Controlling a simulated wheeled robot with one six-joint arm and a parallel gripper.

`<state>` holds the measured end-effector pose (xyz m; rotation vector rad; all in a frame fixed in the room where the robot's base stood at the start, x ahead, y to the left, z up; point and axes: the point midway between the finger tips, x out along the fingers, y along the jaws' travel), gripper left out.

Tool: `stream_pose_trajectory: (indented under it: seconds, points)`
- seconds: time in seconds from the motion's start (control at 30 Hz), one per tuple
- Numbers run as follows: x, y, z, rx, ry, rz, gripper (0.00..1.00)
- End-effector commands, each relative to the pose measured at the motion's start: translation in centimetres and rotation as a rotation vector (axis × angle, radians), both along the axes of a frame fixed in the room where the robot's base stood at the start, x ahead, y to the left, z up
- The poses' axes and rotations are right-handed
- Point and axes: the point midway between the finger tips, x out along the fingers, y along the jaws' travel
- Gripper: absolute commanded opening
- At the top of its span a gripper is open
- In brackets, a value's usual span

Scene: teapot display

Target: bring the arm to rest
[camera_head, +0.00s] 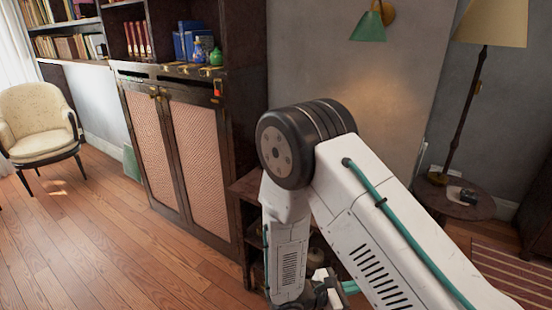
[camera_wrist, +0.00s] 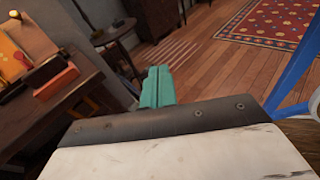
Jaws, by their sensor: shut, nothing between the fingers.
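My gripper (camera_wrist: 157,86) shows in the wrist view as two teal fingers pressed together, with nothing between them. It points out over the wooden floor, to the right of a wooden table edge. In the head view my white arm is bent at a large black joint, and its forearm hangs down to the bottom edge. Only a bit of the wrist and a teal part show there; the fingertips cannot be made out.
A dark cabinet (camera_head: 180,150) with shelves stands left of my arm. A cream chair (camera_head: 37,124) is at the far left. A floor lamp (camera_head: 468,90) and small round table (camera_head: 455,197) are at the right. The wrist view shows a red patterned rug (camera_wrist: 270,22). The left floor is clear.

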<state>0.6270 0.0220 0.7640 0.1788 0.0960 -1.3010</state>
Motion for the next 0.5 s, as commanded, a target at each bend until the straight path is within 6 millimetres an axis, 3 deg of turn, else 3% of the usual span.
stream_pose_trajectory:
  seconds: [0.03,0.2,0.5]
  points:
    - [-0.6,-0.7,2.3,0.038,-0.032,-0.084,0.00]
    - [-3.6,-2.4,8.1,0.176,-0.122,-0.363,0.00]
    - [-9.1,-3.7,16.3,0.463,-0.290,-0.787,0.00]
